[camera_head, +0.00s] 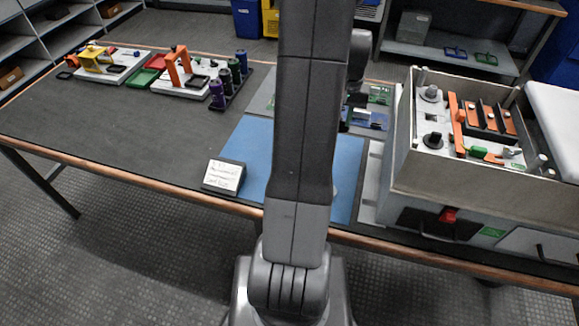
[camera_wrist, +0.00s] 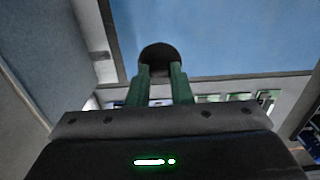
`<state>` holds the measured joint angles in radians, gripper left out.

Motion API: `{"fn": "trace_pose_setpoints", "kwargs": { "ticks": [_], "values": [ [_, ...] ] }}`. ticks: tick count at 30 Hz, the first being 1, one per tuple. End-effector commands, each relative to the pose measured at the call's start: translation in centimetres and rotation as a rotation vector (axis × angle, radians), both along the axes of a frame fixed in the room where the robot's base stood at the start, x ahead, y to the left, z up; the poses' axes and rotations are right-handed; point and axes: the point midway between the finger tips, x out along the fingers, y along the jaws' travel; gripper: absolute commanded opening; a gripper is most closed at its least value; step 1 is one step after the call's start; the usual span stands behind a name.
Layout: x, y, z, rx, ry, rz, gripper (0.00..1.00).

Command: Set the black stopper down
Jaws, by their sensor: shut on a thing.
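My gripper (camera_wrist: 160,80) is shut on a dark round piece, the black stopper (camera_wrist: 157,55), whose top shows between and beyond the green fingertips in the wrist view. The wrist view shows the blue mat (camera_wrist: 225,35) behind the stopper. I cannot tell how far the stopper is from the surface. In the head view my arm hides most of the gripper and the stopper. The blue mat also shows in the head view (camera_head: 255,150), lying on the dark table (camera_head: 120,130).
An open box with light walls (camera_head: 480,185) stands at the right, with orange bars and a dark knob (camera_head: 433,139) inside. A white sign (camera_head: 225,174) stands at the mat's front left. Purple and green cylinders (camera_head: 217,93) stand on the table's left half. The table's front left is clear.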

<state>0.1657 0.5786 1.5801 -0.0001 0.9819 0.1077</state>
Motion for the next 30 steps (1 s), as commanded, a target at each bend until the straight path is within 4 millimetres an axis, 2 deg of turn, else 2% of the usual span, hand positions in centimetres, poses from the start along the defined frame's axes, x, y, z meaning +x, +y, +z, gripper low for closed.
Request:
{"fn": "trace_pose_setpoints", "kwargs": {
  "ticks": [3, 9, 17, 22, 30],
  "values": [
    [-0.2, -0.3, -1.1, 0.001, 0.003, -0.007, 0.00],
    [-0.3, -0.3, -4.7, 0.000, 0.005, -0.007, 0.00],
    [-0.2, -0.3, -7.0, 0.001, 0.004, -0.007, 0.00],
    [-0.2, -0.3, -9.4, 0.001, 0.004, -0.007, 0.00],
    [-0.2, -0.3, -9.9, 0.000, 0.000, -0.007, 0.00]
  ]
}}
